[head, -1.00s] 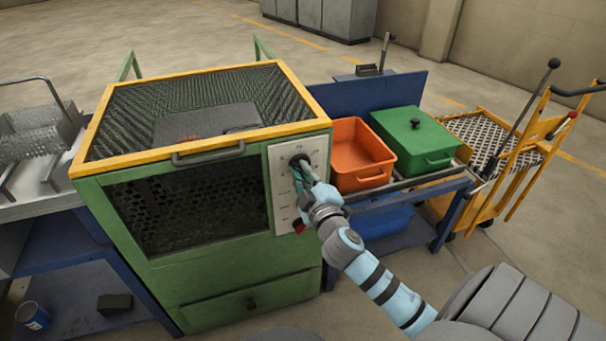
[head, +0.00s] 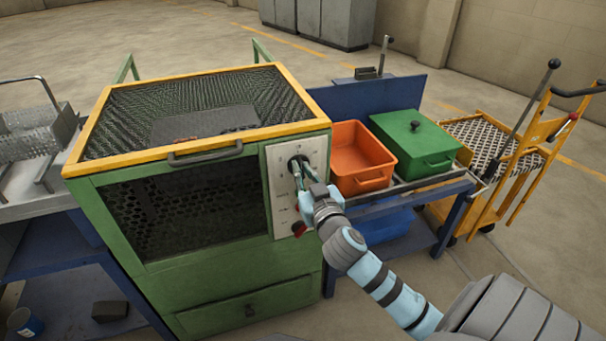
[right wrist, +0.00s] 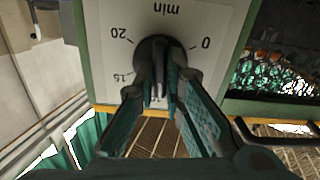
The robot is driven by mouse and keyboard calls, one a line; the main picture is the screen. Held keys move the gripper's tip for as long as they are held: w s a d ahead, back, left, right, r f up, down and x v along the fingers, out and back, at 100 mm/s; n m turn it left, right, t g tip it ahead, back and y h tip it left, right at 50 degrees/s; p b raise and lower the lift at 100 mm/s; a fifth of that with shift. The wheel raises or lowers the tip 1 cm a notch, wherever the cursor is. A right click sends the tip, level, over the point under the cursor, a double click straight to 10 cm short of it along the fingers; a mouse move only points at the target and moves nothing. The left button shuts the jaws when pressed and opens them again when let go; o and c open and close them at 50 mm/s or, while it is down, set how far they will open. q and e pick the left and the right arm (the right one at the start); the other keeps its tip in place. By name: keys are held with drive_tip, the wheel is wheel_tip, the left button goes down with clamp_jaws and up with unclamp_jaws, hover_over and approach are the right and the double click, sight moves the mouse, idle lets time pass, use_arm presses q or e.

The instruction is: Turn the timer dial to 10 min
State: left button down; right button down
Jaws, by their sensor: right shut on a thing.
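The black timer dial (right wrist: 152,52) sits on the white control panel (right wrist: 105,15) of the green furnace. The right wrist view shows the scale marks 20, 15 and 0 and the word "min" around it. My right gripper (right wrist: 160,78) is shut on the dial, with one finger on each side of its grip. In the head view the right gripper (head: 300,172) reaches the upper part of the panel (head: 283,190) and partly covers the dial (head: 296,162). The mark that the dial points to cannot be read, and the 10 mark is hidden. My left gripper does not show.
The green furnace (head: 215,285) has a yellow-framed mesh top and a front handle (head: 205,154). A red knob (head: 299,228) sits low on the panel, close under my right gripper. An orange bin (head: 361,150) and a lidded green box (head: 416,145) stand to the right.

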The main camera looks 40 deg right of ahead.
drive_tip(key=shift+f+m, duration=0.1)
drive_tip(key=shift+m, duration=0.6)
drive_tip(key=c, duration=1.7)
unclamp_jaws()
drive_tip(key=v, duration=1.2)
